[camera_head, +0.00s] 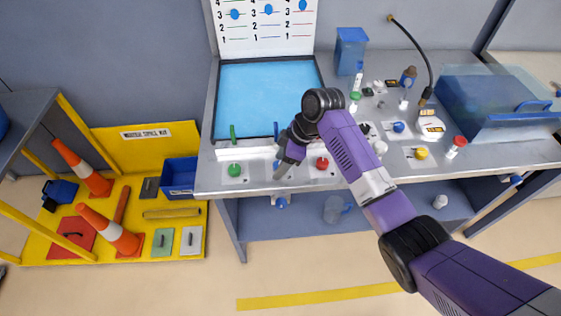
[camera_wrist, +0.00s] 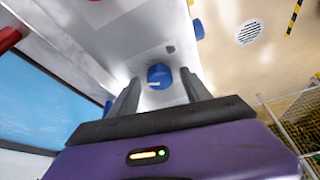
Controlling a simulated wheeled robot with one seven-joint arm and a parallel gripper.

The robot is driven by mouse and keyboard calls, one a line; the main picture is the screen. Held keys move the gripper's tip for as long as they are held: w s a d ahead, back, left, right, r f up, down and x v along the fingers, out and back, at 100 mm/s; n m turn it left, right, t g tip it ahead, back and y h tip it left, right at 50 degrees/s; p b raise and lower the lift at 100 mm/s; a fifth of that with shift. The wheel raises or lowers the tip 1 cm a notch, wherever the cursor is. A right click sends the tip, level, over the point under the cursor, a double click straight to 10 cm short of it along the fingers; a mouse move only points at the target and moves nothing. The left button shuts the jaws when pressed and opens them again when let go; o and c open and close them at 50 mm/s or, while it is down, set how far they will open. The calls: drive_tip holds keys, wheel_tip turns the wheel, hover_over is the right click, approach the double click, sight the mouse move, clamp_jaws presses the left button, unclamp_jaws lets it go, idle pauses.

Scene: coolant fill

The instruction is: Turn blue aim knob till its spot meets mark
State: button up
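The blue knob (camera_wrist: 159,76) stands on the pale panel in the wrist view, with a small white patch on its lower edge. A small dark mark (camera_wrist: 170,48) lies on the panel beyond it. My gripper (camera_wrist: 159,82) is open, with one finger on each side of the knob and a narrow gap at both sides. I cannot tell how deep the fingers reach around it. In the head view my gripper (camera_head: 281,174) points down at the bench's front panel and mostly hides the blue knob (camera_head: 277,164).
A green knob (camera_head: 234,170) is left of my gripper and a red knob (camera_head: 322,163) right. A blue water tank (camera_head: 270,90) lies behind. A blue fitting (camera_head: 282,203) hangs below the front edge. Bottles and more knobs crowd the bench's right.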

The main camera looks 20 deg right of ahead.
drive_tip(key=b+v, duration=0.1)
drive_tip(key=v, duration=0.6)
drive_tip(key=shift+r, duration=0.35)
drive_tip(key=shift+s+d, duration=0.1)
drive_tip(key=w+r+m+t, duration=0.5)
drive_tip(key=w+r+t, duration=0.15)
drive_tip(key=w, duration=0.25)
drive_tip(key=m+t+h, duration=0.2)
drive_tip(key=m+t, duration=0.4)
hover_over(291, 171)
drive_tip(key=w+a, duration=0.2)
drive_tip(key=w, duration=0.1)
drive_tip(key=f, duration=0.1)
drive_tip(key=s+a+f+m+h+b, duration=0.1)
drive_tip(key=s+f+h+b, duration=0.1)
drive_tip(key=s, duration=4.3)
drive_tip(key=shift+f+b, duration=0.2)
drive_tip(key=shift+b, duration=0.2)
